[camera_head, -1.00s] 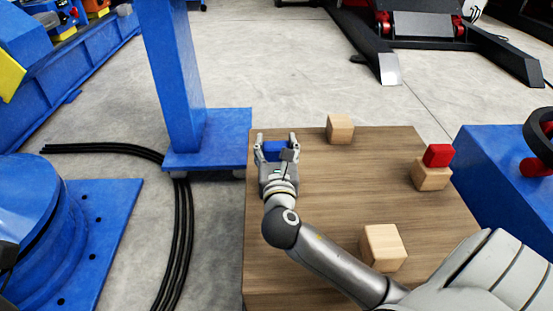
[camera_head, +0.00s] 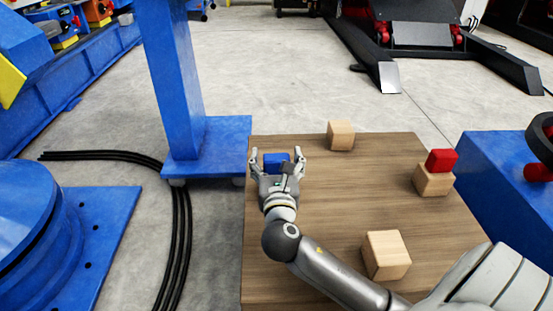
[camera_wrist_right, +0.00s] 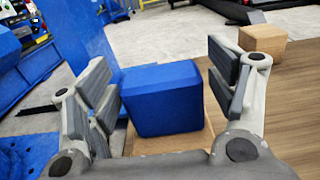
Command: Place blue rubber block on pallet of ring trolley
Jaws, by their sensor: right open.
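The blue rubber block (camera_head: 277,160) is at the left far part of a wooden top, and it fills the middle of the right wrist view (camera_wrist_right: 163,98). In the wrist view it rests on a light wooden piece (camera_wrist_right: 165,143), mostly hidden beneath it. My right gripper (camera_head: 277,154) is open, with one finger on each side of the block. In the wrist view, gaps show between the gripper pads (camera_wrist_right: 170,92) and the block. My left gripper is not in view. I cannot tell which part is the trolley's pallet.
The wooden top (camera_head: 330,215) also bears a bare wooden block (camera_head: 341,135), another near my arm (camera_head: 386,255), and a red block (camera_head: 441,161) on a wooden block (camera_head: 433,180). A blue column (camera_head: 180,80) stands close left. Blue equipment (camera_head: 500,185) stands right.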

